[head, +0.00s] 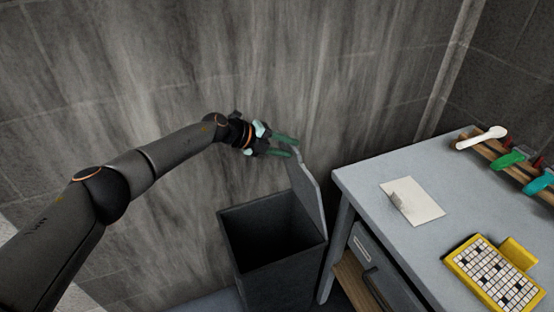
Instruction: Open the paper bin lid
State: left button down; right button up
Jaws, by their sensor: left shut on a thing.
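The paper bin (272,240) is a dark grey square bin standing on the floor, left of the table. Its lid (308,192) is raised and stands steeply tilted along the bin's right side, so the dark inside shows and looks empty. My left gripper (294,146) reaches in from the left, above the bin. Its green fingers are at the top edge of the lid and are shut on it. How deep the lid sits between the fingers is hard to see. My right gripper is not in view.
A grey table (370,182) with a drawer (372,268) stands close right of the bin. On it lie a white sheet (414,201), a yellow tray of black and white tiles (494,274) and a wooden rack (474,142) with tools. A streaked grey wall (200,80) stands behind.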

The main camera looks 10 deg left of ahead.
pick_arm(q)
jog(key=shift+w+d, duration=0.4)
jog(key=shift+d, duration=0.4)
jog(key=shift+w+d, duration=0.35)
jog(key=shift+d, duration=0.45)
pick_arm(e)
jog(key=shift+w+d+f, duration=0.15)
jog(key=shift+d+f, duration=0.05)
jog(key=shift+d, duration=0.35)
pick_arm(q)
jog(key=c, duration=0.9)
grip_release()
jog(key=shift+d, duration=0.1)
jog(key=shift+w, duration=0.15)
jog(key=shift+a+r, duration=0.2)
jog(key=shift+a+r, duration=0.25)
jog(key=shift+a, duration=0.05)
jog(key=shift+s+p+v, duration=0.2)
jog(key=shift+p+v, duration=1)
jog(key=shift+v, duration=4.65)
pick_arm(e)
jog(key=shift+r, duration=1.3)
pick_arm(q)
jog(key=shift+d+f, duration=0.1)
jog(key=shift+f, duration=0.05)
